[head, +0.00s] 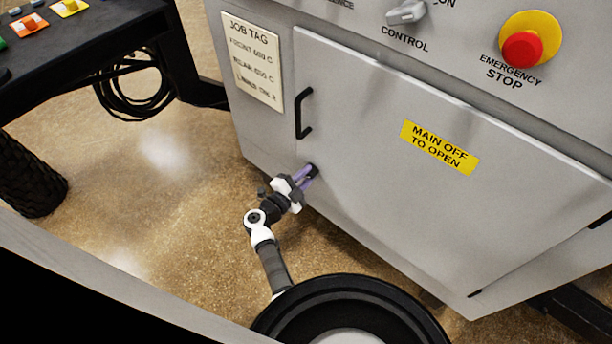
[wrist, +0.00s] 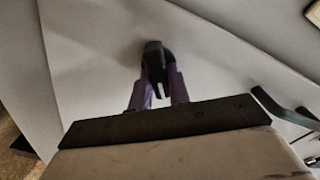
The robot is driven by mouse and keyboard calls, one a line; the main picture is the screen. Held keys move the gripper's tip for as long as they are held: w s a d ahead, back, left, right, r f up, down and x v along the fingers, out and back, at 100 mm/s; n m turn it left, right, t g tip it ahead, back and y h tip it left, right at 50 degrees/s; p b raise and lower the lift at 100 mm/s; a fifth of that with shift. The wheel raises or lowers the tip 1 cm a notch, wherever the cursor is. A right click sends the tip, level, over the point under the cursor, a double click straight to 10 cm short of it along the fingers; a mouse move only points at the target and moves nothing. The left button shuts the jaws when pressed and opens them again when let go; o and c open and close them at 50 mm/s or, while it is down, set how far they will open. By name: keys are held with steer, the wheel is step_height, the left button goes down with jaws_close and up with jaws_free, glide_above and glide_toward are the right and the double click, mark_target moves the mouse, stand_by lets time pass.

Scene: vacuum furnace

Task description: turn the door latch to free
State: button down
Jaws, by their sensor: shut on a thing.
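The door latch (head: 314,170) is a small black knob low on the left edge of the grey cabinet door (head: 380,150). My gripper (head: 306,176) has purple fingers and reaches it from the lower left, below the black door handle (head: 303,113). In the wrist view, the black latch (wrist: 153,62) stands between the tips of my gripper (wrist: 156,78), which is shut on it. The fingers hide part of the latch, and I cannot tell its exact turn angle. The door looks closed.
A yellow "MAIN OFF TO OPEN" label (head: 440,147) is on the door. Above are a control switch (head: 406,12) and a red emergency stop (head: 522,49). A job tag (head: 252,60) hangs left of the handle.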

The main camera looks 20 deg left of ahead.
steer(key=m+b, duration=0.1)
steer(key=m, duration=0.3)
steer(key=shift+d+f+m+b, duration=0.1)
steer(key=shift+f+m+b, duration=0.05)
steer(key=shift+m+b, duration=0.25)
stand_by(0.4)
steer(key=c, duration=1.3)
jaws_free()
steer(key=b+v, duration=0.1)
steer(key=v, duration=1.3)
steer(key=shift+w+b, duration=0.1)
steer(key=shift+b, duration=0.25)
